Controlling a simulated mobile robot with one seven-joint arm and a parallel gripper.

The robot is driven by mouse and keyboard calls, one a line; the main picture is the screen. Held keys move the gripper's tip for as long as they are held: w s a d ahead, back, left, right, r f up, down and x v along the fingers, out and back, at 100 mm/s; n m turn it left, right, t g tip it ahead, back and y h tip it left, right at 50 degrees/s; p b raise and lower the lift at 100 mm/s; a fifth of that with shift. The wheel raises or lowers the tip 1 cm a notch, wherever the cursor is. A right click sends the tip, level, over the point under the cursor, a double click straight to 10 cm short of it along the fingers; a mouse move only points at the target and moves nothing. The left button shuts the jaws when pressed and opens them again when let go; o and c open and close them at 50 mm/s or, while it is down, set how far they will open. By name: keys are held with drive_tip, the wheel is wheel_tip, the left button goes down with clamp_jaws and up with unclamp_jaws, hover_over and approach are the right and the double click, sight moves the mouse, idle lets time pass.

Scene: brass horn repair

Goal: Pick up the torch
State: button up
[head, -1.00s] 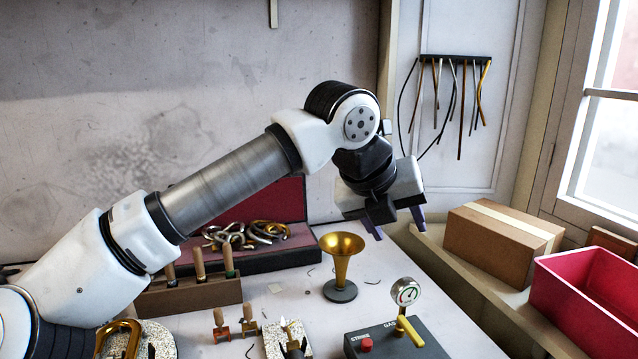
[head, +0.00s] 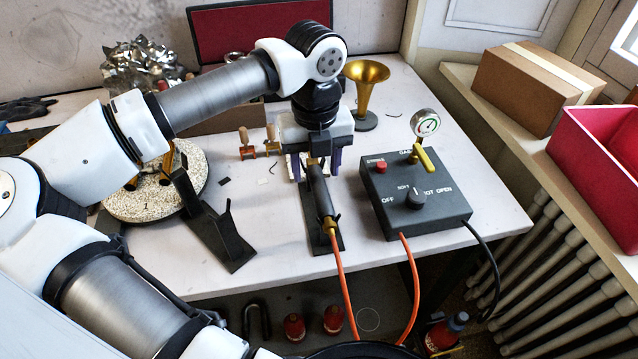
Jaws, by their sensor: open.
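The torch (head: 321,191) has a dark handle and a brass end from which an orange hose runs down over the table's front edge. It lies on a dark stand (head: 327,238) left of the control box. My gripper (head: 314,172) points down over the torch's far end. Its fingers are open, one on each side of the torch. Whether they touch it, I cannot tell. The torch's far tip is partly hidden by my gripper.
A control box (head: 412,195) with a gauge (head: 425,122) stands close right of the torch. An empty dark stand (head: 211,225) is to the left. A brass bell (head: 365,90) stands behind. Orange hoses hang over the front edge.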

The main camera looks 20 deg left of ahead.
sight(319, 182)
drive_tip(key=f, duration=0.1)
drive_tip(key=f+p, duration=0.1)
drive_tip(key=f, duration=0.3)
drive_tip(key=shift+s+d+p, duration=0.25)
drive_tip(key=shift+d+p, duration=0.05)
drive_tip(key=shift+d, duration=0.1)
drive_tip(key=shift+r, duration=0.1)
drive_tip(key=c, duration=1)
